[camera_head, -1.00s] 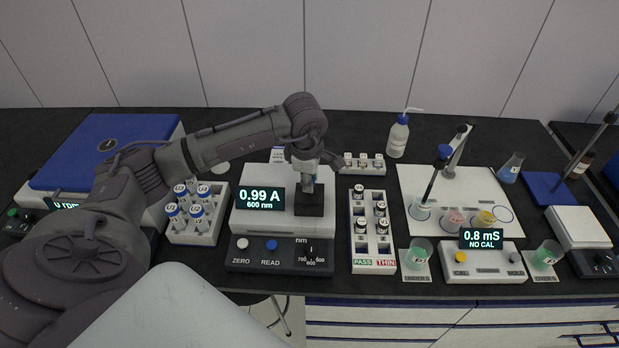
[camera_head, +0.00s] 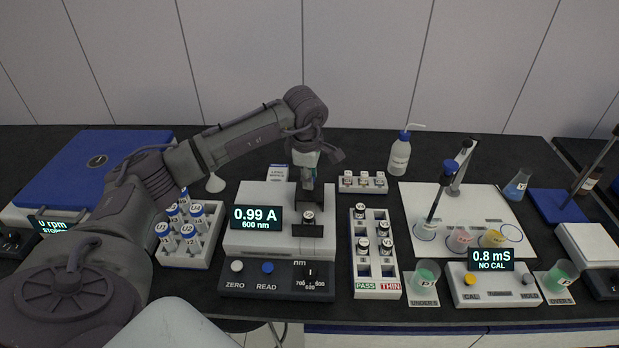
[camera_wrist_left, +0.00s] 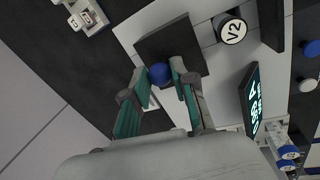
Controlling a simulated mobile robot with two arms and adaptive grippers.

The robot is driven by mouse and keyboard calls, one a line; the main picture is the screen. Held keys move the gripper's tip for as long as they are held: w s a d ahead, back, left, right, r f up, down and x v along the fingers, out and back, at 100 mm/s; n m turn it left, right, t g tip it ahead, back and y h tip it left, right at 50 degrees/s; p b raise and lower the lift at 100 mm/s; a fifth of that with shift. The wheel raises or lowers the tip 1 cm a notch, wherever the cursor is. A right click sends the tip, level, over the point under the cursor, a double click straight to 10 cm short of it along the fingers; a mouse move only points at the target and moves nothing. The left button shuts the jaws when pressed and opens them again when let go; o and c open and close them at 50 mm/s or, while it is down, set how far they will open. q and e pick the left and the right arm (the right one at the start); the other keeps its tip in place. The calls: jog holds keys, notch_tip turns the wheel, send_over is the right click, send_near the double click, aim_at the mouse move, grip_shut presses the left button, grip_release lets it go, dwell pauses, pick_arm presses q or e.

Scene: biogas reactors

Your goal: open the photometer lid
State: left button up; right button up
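The photometer (camera_head: 240,242) stands in the middle of the bench, its display (camera_head: 257,217) reading 0.99 A, 600 nm. Its dark lid (camera_head: 300,196) is swung up at the back of the sample well. A capped vial (camera_head: 308,216) shows in the uncovered well; in the left wrist view the vial (camera_wrist_left: 232,29) is marked V2. The lid (camera_wrist_left: 165,40) carries a blue knob (camera_wrist_left: 160,73). My left gripper (camera_head: 309,178) is at the raised lid, and its fingers (camera_wrist_left: 160,72) appear closed on the knob. My right gripper is not in view.
A vial rack (camera_head: 362,287) marked PASS and THIN stands right of the photometer. A tube rack (camera_head: 205,262) stands left of it. A small rack (camera_head: 349,185) and a wash bottle (camera_head: 399,158) are behind. Beakers and a conductivity meter (camera_head: 480,298) are to the right.

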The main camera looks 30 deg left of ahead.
aim_at(307, 195)
pick_arm(q)
jog(key=o, duration=0.4)
jog(key=shift+c, duration=0.2)
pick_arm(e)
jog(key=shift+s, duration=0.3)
pick_arm(q)
jog(key=shift+r, duration=0.1)
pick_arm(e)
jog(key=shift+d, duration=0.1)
pick_arm(q)
jog(key=shift+r, duration=0.25)
notch_tip(307, 195, up, 11)
jog(key=s, duration=0.2)
jog(key=shift+d, duration=0.35)
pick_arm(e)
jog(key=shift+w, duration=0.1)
